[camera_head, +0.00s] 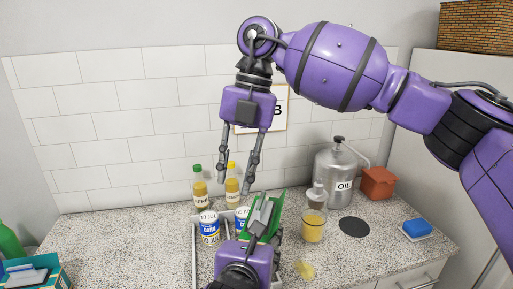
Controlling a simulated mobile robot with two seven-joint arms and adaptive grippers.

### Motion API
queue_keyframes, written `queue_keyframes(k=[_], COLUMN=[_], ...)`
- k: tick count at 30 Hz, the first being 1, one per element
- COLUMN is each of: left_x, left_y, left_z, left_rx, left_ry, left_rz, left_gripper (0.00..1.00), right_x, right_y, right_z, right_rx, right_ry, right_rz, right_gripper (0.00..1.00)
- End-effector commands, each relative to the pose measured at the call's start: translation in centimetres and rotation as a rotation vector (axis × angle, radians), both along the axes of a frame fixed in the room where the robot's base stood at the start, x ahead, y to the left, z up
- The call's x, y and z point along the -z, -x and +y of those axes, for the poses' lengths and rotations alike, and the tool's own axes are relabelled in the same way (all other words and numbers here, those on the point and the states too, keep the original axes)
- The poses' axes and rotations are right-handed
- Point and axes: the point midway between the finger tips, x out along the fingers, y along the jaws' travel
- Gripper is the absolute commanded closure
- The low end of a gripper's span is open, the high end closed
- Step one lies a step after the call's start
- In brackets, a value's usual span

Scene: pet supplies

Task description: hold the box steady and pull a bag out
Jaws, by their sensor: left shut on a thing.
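A green box (279,208) stands in the lower middle, mostly hidden behind my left gripper. My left gripper (262,216) is shut on this green box, though the contact itself is partly covered by the gripper. My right gripper (236,184) hangs above and a little left of it, fingers pointing down, apart and empty. Any bag inside the green box cannot be made out. A teal box (62,273) with grey and white flat pieces in it is cut off at the lower left.
A pale tray (194,250) holds white-and-blue tubs (209,228). Two yellow bottles (201,190) stand behind it.

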Motion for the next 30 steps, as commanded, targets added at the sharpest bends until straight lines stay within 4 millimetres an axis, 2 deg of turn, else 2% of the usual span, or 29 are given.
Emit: queue_keyframes(k=[3,6,11,14,24,30], left_x=[0.0,0.0,0.0,0.0,0.0,0.0], left_y=[0.0,0.0,0.0,0.0,0.0,0.0], left_z=[0.0,0.0,0.0,0.0,0.0,0.0], left_rx=[0.000,0.000,0.000,0.000,0.000,0.000], left_ry=[0.000,0.000,0.000,0.000,0.000,0.000], left_rz=[0.000,0.000,0.000,0.000,0.000,-0.001], left_gripper=[0.99,0.99,0.99,0.99,0.99,0.99], right_x=[-2.2,-3.2,-3.1,-1.8,4.6,7.2], right_y=[-1.3,-1.9,-2.1,-2.1,-2.0,-2.0], right_z=[-2.2,-3.4,-4.1,-4.1,-4.2,-4.2], right_rx=[0.077,0.123,0.148,0.148,0.145,0.146], right_ry=[0.142,0.208,0.245,0.246,0.242,0.241], right_rz=[-0.080,-0.117,-0.135,-0.135,-0.133,-0.134], right_gripper=[0.72,0.72,0.72,0.72,0.72,0.72])
